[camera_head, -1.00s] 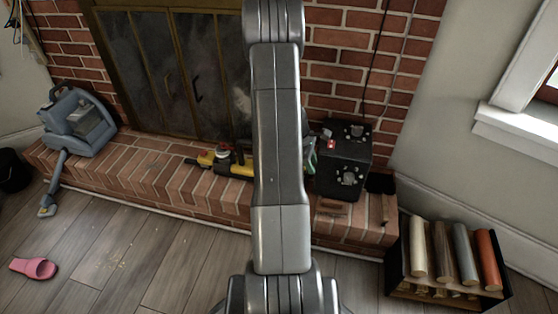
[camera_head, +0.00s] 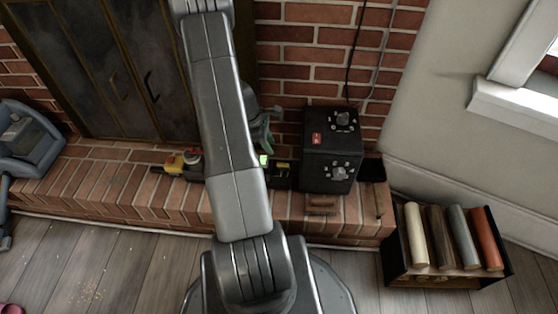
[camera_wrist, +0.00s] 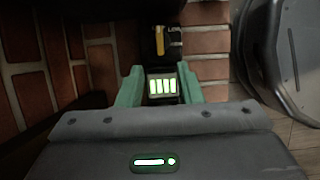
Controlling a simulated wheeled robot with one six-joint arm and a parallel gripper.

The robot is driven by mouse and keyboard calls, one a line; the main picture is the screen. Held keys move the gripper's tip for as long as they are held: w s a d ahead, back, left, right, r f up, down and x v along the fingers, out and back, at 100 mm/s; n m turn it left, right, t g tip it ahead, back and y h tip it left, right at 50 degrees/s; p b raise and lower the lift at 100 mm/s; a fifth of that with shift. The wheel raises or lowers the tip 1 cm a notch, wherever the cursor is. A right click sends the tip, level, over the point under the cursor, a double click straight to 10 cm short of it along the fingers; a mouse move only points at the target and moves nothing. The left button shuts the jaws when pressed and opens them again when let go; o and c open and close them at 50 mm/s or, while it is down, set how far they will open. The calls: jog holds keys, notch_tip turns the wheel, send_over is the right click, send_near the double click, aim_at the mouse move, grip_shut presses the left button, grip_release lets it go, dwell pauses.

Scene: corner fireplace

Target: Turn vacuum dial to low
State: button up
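A black box (camera_head: 318,178) stands on the brick hearth in the head view. It has a round grey dial with markings on its upper face (camera_head: 343,119), another on its front face (camera_head: 339,173), and a red label. The dial settings are too small to read. A blue-grey vacuum-like machine (camera_head: 28,142) is at the left edge, partly cut off. My gripper (camera_head: 266,132) is left of the black box, partly hidden behind my arm. In the wrist view its teal fingers are apart (camera_wrist: 161,74), with nothing seen held. The box's dials do not show clearly there.
A small device with green bars (camera_wrist: 162,87) shows between my fingers, on the hearth beyond. A yellow-and-black tool (camera_head: 176,164) lies on the hearth (camera_head: 120,190). A rack of coloured rolls (camera_head: 447,272) stands at right. Fireplace doors (camera_head: 100,75) are behind.

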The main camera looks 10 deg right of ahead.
aim_at(282, 164)
jog(key=b+x, duration=0.3)
jog(key=x, duration=0.7)
grip_shut()
